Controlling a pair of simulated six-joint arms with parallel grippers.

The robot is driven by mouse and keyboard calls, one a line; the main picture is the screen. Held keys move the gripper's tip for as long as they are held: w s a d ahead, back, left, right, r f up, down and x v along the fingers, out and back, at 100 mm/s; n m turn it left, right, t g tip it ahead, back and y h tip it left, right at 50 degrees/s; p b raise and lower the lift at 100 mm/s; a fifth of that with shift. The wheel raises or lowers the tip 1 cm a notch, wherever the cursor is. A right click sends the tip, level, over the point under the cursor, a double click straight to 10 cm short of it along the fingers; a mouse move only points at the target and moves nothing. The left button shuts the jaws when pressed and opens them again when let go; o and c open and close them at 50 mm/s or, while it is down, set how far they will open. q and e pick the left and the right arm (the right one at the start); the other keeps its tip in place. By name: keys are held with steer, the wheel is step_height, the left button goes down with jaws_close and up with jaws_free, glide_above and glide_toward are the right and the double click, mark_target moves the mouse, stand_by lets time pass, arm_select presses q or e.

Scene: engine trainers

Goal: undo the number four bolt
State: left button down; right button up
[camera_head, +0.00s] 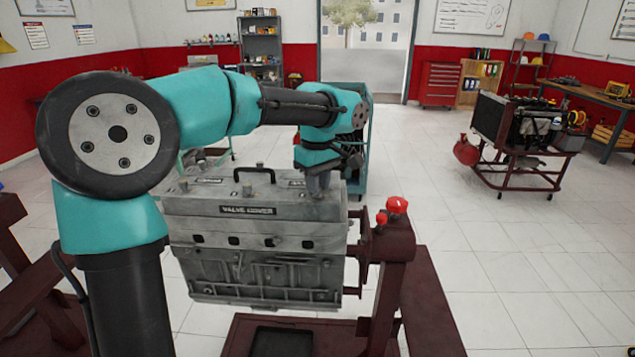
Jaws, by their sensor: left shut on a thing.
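The grey engine block (262,270) hangs on a dark red stand, with a grey cover (205,200) marked "VALVE COVER" on top. A black handle (254,173) stands on the cover. My left arm reaches over the engine from the left. My left gripper (319,190) points down onto the right end of the cover, shut on what looks like a bolt there. The jaws hide this bolt, and I cannot read its number. Other small fittings on the cover are too small to tell apart. My right gripper is not in view.
The stand's post (396,245) with red knobs (397,205) rises just right of the engine. A black tray (282,341) lies on the stand's base below. A teal cart (356,140) stands behind the gripper. Open floor lies to the right, before another engine cart (530,172).

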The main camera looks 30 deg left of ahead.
arm_select(q)
steer(key=n, duration=0.4)
steer(key=shift+n, duration=2)
steer(key=c, duration=1)
jaws_free()
steer(key=shift+r, duration=0.1)
step_height(320, 180, up, 17)
steer(key=shift+r, duration=0.15)
